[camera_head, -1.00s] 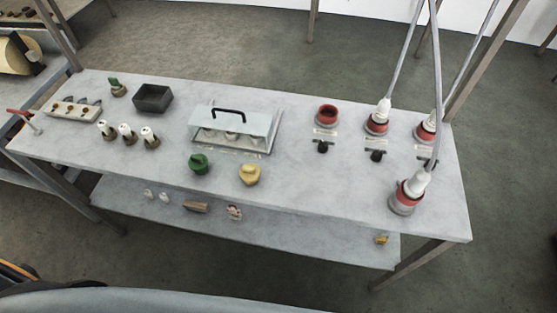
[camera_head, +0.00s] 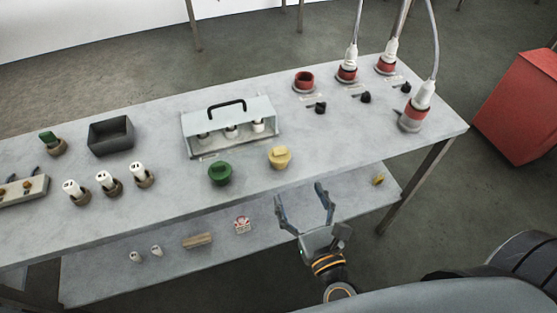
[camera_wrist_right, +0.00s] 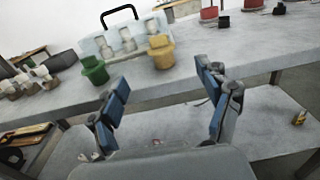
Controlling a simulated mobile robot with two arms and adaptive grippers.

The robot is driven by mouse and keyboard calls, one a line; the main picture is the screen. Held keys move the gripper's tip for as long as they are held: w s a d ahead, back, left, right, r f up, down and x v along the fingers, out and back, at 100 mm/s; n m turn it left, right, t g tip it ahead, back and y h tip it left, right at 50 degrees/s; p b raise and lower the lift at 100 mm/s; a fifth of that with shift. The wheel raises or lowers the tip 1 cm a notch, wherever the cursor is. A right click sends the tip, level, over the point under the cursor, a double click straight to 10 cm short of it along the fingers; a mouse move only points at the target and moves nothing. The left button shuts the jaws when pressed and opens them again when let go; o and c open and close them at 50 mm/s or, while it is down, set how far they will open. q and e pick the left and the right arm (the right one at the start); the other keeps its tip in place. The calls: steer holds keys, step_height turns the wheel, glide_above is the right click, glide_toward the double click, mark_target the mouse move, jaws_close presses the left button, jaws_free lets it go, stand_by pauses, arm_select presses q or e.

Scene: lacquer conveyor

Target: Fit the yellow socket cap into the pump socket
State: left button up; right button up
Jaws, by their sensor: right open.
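The yellow socket cap (camera_head: 279,157) stands on the grey table near its front edge, right of a green cap (camera_head: 220,173). In the right wrist view the yellow cap (camera_wrist_right: 161,52) is ahead, between and beyond the fingers. My right gripper (camera_head: 301,197) is open and empty, in front of the table edge, apart from the yellow cap. It shows from behind in the wrist view (camera_wrist_right: 163,80). A red socket (camera_head: 304,82) at the back of the table is open on top; I cannot read its label. My left gripper is out of view.
Cabled white plugs sit in red sockets (camera_head: 347,73) at the right, with black knobs (camera_head: 320,108) in front. A clear-covered case (camera_head: 270,130) stands behind the caps. A lower shelf (camera_head: 350,201) runs under the table. A red cabinet (camera_head: 515,105) stands right.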

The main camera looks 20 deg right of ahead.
mark_target(280, 155)
steer(key=shift+m, duration=0.3)
steer(key=w, duration=0.2)
steer(key=w+p, duration=0.1)
steer(key=w, duration=0.2)
steer(key=w+p, duration=0.1)
steer(key=w, duration=0.2)
steer(key=shift+w+d+r, duration=0.1)
steer(key=shift+r, duration=0.15)
steer(key=w, duration=0.2)
steer(key=w+p, duration=0.1)
steer(key=w+f, duration=0.1)
steer(key=w, duration=0.1)
steer(key=shift+w+a+p, duration=0.25)
steer(key=shift+w+p, duration=0.05)
steer(key=shift+p, duration=0.1)
steer(key=shift+r, duration=0.1)
steer(key=c, duration=1.1)
